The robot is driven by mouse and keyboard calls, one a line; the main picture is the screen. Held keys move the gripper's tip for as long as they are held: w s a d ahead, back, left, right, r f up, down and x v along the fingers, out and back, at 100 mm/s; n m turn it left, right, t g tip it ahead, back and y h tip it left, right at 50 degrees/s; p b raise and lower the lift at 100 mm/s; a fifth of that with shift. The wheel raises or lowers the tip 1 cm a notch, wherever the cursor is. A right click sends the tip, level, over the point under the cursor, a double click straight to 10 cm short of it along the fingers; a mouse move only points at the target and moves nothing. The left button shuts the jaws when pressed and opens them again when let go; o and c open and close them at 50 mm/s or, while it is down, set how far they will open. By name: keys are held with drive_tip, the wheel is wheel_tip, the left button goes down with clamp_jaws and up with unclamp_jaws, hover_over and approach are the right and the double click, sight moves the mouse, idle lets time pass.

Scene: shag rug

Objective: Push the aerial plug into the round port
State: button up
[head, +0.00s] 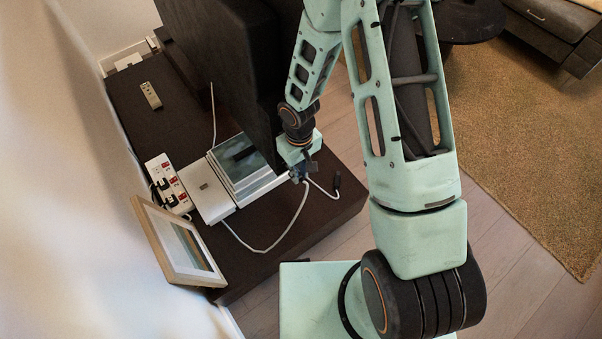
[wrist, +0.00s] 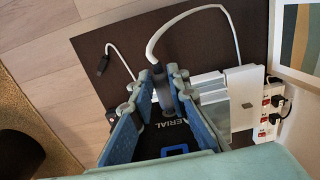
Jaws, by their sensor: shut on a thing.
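In the wrist view my gripper (wrist: 165,78) is shut on the grey aerial plug (wrist: 162,90), with a finger on each side of it. A white cable (wrist: 155,38) runs up from the plug. Beyond the fingers is a black face with the white word AERIAL (wrist: 174,131) and a blue square outline. The round port itself is hidden, so I cannot tell whether the plug touches it. In the head view my gripper (head: 301,172) is low beside the big black set (head: 232,70), above the dark cabinet top. The plug is too small to make out there.
A second dark plug (wrist: 103,66) lies loose on a cable near the cabinet's edge.

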drive_tip(key=shift+w+a, duration=0.1)
drive_tip(key=shift+w, duration=0.1)
drive_tip(key=o, duration=1)
